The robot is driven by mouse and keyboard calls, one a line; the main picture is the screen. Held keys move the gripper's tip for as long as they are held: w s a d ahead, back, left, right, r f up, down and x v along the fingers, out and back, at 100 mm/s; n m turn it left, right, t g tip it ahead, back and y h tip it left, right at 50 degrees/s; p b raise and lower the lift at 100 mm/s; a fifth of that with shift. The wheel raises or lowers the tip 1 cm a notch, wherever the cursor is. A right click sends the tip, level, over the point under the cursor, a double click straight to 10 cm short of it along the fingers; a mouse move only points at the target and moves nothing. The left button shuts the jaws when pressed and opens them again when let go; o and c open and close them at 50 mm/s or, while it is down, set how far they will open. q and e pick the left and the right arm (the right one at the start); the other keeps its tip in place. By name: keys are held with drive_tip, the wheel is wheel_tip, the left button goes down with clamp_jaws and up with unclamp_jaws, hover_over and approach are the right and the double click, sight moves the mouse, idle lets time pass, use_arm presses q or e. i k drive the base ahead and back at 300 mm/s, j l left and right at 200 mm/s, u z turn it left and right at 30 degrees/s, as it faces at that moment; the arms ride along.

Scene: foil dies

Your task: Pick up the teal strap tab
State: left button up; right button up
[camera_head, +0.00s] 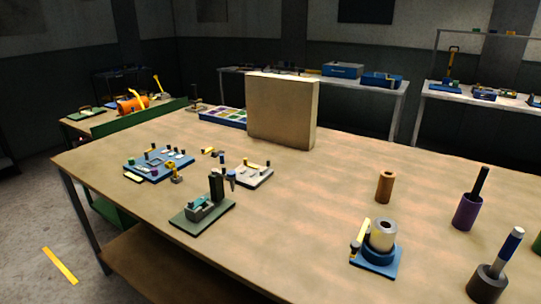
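A small teal piece (202,203) sits in a grey-green fixture on a dark green base plate (184,220) near the table's front left edge. It may be the strap tab, but it is too small to tell its shape. A dark upright post (216,186) stands right behind it on the same plate. Neither of my grippers is in view.
The wooden table (310,215) has clear room in its middle. A blue board of small parts (133,166) and a white block (255,178) lie behind the fixture. A tan panel (280,112) stands at the back. A roll on a blue base (371,262) is front right.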

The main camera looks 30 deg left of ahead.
sight(192, 205)
drive_tip(key=u, duration=1.35)
